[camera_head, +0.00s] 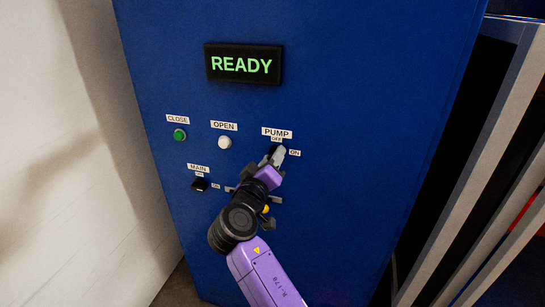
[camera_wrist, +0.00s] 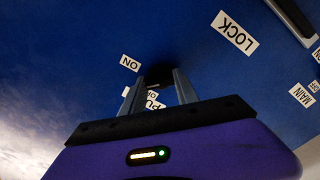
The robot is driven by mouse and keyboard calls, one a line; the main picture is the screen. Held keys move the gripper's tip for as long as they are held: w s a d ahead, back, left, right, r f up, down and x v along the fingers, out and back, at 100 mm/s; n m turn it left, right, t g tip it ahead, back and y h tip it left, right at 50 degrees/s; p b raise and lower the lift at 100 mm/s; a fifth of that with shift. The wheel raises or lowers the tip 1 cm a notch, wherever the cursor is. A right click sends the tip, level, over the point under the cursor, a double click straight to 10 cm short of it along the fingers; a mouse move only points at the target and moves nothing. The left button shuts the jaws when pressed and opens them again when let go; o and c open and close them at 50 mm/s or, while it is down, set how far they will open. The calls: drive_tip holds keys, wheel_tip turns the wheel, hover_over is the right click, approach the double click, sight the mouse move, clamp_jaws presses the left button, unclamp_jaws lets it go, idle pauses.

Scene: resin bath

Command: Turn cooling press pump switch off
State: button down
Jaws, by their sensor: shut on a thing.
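The pump switch (camera_wrist: 160,72) is a small dark knob on the blue cabinet panel, under the PUMP label (camera_head: 277,132), with an OFF mark above it and an ON mark (camera_head: 295,153) to its right. My gripper (camera_head: 275,155) is at this switch, its fingers shut on it. In the wrist view, both fingertips of my gripper (camera_wrist: 160,80) flank the dark knob. My gripper hides most of the switch in the head view, so I cannot tell which mark it points to.
A green CLOSE button (camera_head: 179,135), a white OPEN button (camera_head: 225,143) and a black MAIN switch (camera_head: 200,185) sit left of the pump switch. A display (camera_head: 243,64) above reads READY. A LOCK label (camera_wrist: 235,32) shows in the wrist view. Metal frame bars (camera_head: 480,165) stand at right.

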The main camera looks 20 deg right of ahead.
drive_tip(key=shift+a+n+p, duration=0.1)
drive_tip(key=shift+n+p, duration=2.15)
drive_tip(key=shift+n, duration=2.35)
drive_tip(key=c, duration=0.9)
unclamp_jaws()
